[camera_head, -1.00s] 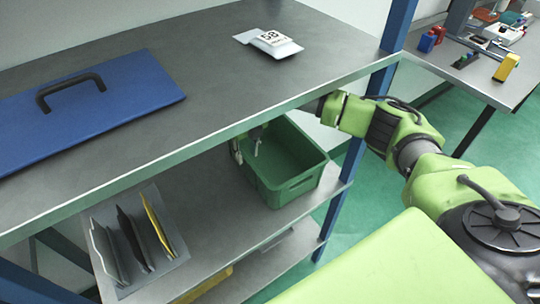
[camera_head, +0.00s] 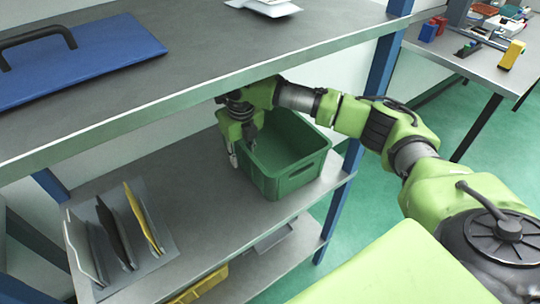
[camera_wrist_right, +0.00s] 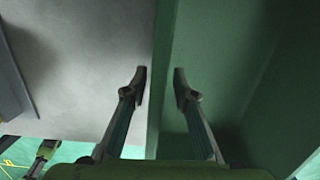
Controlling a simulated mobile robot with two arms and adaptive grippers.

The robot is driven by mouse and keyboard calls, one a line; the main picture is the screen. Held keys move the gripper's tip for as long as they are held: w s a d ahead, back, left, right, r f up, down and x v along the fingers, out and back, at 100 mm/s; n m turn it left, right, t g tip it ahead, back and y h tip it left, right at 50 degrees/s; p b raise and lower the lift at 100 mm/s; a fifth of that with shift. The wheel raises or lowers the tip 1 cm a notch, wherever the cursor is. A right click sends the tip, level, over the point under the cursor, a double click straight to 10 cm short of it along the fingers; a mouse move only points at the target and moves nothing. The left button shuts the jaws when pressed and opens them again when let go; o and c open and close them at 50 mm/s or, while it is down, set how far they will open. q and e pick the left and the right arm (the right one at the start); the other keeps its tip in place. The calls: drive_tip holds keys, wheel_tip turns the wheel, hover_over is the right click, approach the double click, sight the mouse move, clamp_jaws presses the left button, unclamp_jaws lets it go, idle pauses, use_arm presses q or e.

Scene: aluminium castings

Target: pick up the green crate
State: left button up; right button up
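The green crate (camera_head: 292,178) stands upright on the middle shelf, under the top shelf's front edge. Its inside looks empty where I can see it. My right gripper (camera_head: 241,150) points down at the crate's left wall. In the right wrist view its fingers (camera_wrist_right: 160,77) are open, one on each side of the crate's wall (camera_wrist_right: 160,120). The left finger is over the grey shelf, the right one over the crate's inside. Gaps show between the fingertips and the wall. My left gripper is not in view.
The top shelf (camera_head: 200,62) is close above my right arm and carries a blue panel (camera_head: 75,65). A rack of upright plates (camera_head: 120,235) stands left on the middle shelf (camera_head: 195,185). A blue post (camera_head: 381,75) is right of the crate. A yellow bin (camera_head: 205,284) is below.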

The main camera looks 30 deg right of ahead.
drive_tip(key=shift+f, duration=0.15)
clamp_jaws()
drive_tip(key=shift+w, duration=0.1)
